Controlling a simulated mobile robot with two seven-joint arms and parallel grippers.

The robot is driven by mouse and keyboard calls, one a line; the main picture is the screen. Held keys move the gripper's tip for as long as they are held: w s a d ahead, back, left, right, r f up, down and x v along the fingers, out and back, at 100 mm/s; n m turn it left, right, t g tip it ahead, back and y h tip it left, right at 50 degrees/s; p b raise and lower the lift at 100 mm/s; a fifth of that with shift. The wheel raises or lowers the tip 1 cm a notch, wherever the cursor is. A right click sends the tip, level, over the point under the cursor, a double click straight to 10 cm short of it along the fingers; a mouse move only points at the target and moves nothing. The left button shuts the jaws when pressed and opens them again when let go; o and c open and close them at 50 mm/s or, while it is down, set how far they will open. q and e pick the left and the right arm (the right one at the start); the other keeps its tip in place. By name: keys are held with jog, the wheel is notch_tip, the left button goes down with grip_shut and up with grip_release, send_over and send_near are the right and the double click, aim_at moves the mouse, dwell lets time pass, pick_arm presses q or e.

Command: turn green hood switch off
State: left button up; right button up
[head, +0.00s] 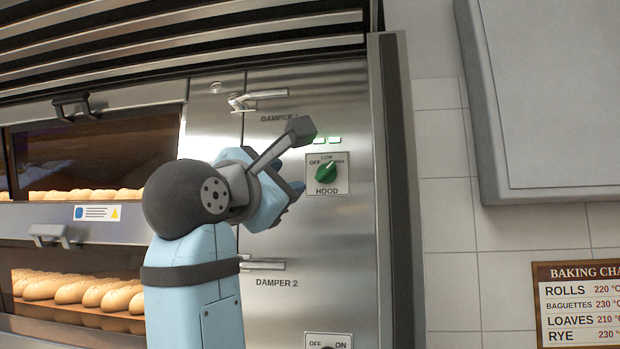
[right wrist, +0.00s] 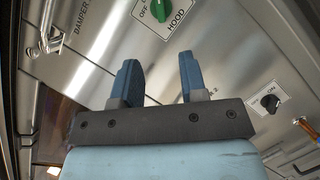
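The green hood switch (head: 326,173) is a rotary knob on a white plate marked OFF, LOW, HIGH and HOOD, on the steel panel. Its handle seems to lean up and right, away from OFF, but its exact setting is hard to read. The knob also shows at the top of the right wrist view (right wrist: 160,10). My right gripper (head: 296,188) is just left of the plate in the head view, apart from the knob. In the wrist view its two blue fingers (right wrist: 158,62) are spread with nothing between them. My left gripper is out of view.
Damper 1 handle (head: 258,97) is above, damper 2 handle (head: 264,265) below. A black OFF/ON switch (right wrist: 270,102) sits lower on the panel. Ovens with loaves (head: 80,290) are at left; a dark vertical edge (head: 400,180) bounds the panel at right.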

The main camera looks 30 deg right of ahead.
aim_at(323, 172)
jog(key=p+x, duration=0.2)
jog(key=x, duration=1)
jog(key=shift+s+d, duration=0.1)
jog(key=shift+s, duration=0.05)
jog(key=shift+w+d+r, duration=0.15)
jog(key=shift+w+d, duration=0.3)
jog(key=shift+d, duration=0.1)
jog(key=shift+c, duration=0.4)
grip_shut()
